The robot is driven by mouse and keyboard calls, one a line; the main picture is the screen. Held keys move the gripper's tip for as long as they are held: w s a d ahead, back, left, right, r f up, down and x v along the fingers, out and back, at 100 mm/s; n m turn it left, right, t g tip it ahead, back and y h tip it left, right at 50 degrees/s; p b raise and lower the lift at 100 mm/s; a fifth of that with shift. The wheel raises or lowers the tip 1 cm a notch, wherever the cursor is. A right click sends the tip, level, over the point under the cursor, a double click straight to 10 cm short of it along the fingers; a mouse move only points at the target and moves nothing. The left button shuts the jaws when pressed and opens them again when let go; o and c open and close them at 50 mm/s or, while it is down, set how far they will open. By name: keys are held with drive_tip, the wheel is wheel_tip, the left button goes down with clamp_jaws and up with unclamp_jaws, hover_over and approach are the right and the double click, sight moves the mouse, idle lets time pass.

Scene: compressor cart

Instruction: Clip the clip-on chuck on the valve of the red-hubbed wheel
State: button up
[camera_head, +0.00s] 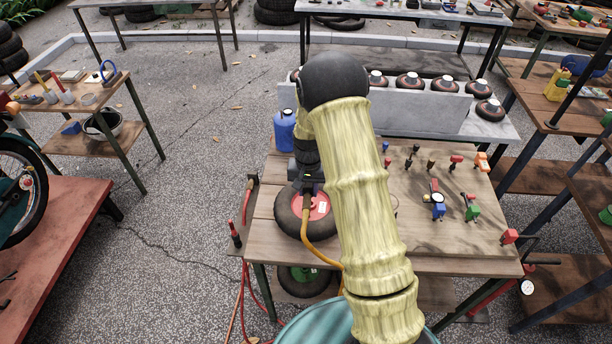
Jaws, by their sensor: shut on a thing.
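The red-hubbed wheel (289,212) lies on the wooden table, its black tyre and part of its red hub (322,208) showing. My gripper (309,190) is over the wheel's hub, pointing down, and partly hidden by my own arm. It is shut on the end of a yellow hose (318,254), where the clip-on chuck appears to be; the chuck is too small and dark to make out. The hose runs down over the tyre to the table's front edge. The valve is hidden, so I cannot tell whether the chuck touches it.
Several small coloured fittings and gauges (437,200) stand on the table's right side. A blue jug (284,131) stands behind the wheel. Red hoses (243,272) hang at the left edge. A green-hubbed wheel (304,278) sits below.

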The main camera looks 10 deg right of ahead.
drive_tip(key=shift+w, duration=0.25)
drive_tip(key=shift+s+r, duration=0.15)
drive_tip(key=shift+s, duration=0.3)
drive_tip(key=shift+w+f+b, duration=0.15)
drive_tip(key=shift+f+b, duration=1.7)
drive_tip(key=shift+f, duration=1.1)
drive_tip(key=shift+f+b, duration=0.55)
drive_tip(key=shift+f, duration=0.55)
drive_tip(key=o, duration=1)
drive_tip(key=shift+c, duration=0.2)
wheel_tip(320, 180, up, 18)
drive_tip(key=f+b, duration=0.1)
drive_tip(key=b, duration=0.1)
hover_over(309, 185)
drive_tip(key=shift+r, duration=0.25)
